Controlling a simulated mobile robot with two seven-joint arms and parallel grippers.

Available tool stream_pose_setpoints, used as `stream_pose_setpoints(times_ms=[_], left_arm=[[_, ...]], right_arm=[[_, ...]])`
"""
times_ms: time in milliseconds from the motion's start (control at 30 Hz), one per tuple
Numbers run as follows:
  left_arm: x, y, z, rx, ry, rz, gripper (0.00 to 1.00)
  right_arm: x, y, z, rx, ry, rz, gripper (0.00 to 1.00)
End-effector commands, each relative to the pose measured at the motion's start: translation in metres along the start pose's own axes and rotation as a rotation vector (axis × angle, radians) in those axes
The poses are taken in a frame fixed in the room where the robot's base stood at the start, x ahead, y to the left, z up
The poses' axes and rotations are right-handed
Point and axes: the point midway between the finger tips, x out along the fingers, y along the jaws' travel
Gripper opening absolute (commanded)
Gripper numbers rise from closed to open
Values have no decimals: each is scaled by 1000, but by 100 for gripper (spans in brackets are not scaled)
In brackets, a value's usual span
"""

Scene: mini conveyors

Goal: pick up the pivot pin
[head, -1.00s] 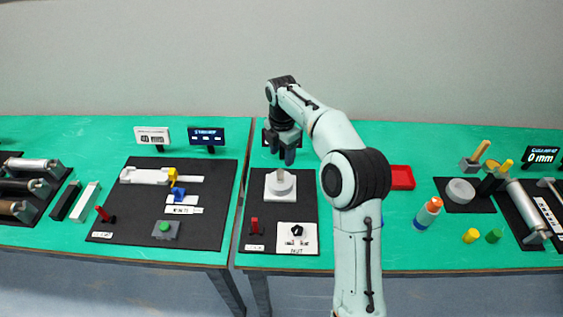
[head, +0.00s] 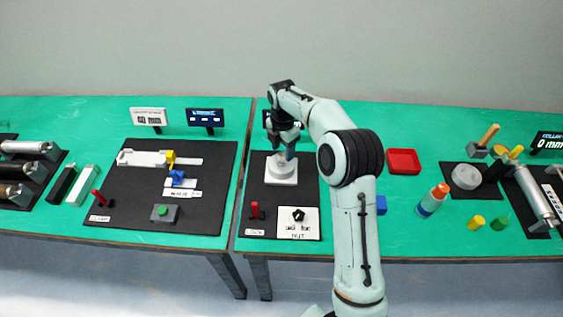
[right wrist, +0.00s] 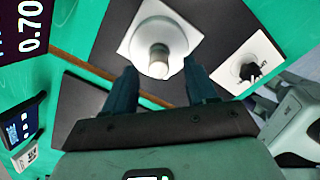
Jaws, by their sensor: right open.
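A short grey metal pin (right wrist: 158,58), which I take to be the pivot pin, stands in the middle of a round white hub on a square white base (right wrist: 134,38). In the head view the base (head: 280,180) sits on a black mat, and my gripper hides the pin there. My right gripper (head: 285,150) is just above the hub. In the right wrist view its two fingers (right wrist: 160,88) are open and apart, with the pin showing between and beyond them. Nothing is between the fingertips. My left gripper is not in view.
A red tray (head: 403,160) is to the right, behind my arm. A gap separates this table from the left one.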

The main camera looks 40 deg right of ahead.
Motion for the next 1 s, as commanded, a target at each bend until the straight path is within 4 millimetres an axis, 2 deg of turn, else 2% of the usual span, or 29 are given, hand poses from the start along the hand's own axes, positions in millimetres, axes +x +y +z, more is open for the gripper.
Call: stream_pose_setpoints(times_ms=[33,200,533,700,1000], left_arm=[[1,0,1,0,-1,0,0],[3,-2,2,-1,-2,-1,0],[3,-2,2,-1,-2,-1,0],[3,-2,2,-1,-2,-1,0],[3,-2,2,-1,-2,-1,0]], right_arm=[[10,0,-2,-2,2,-6,57],[34,2,-4,0,1,-4,57],[40,2,-3,0,1,-1,57],[40,2,-3,0,1,-1,1],[38,3,-3,0,0,1,0]])
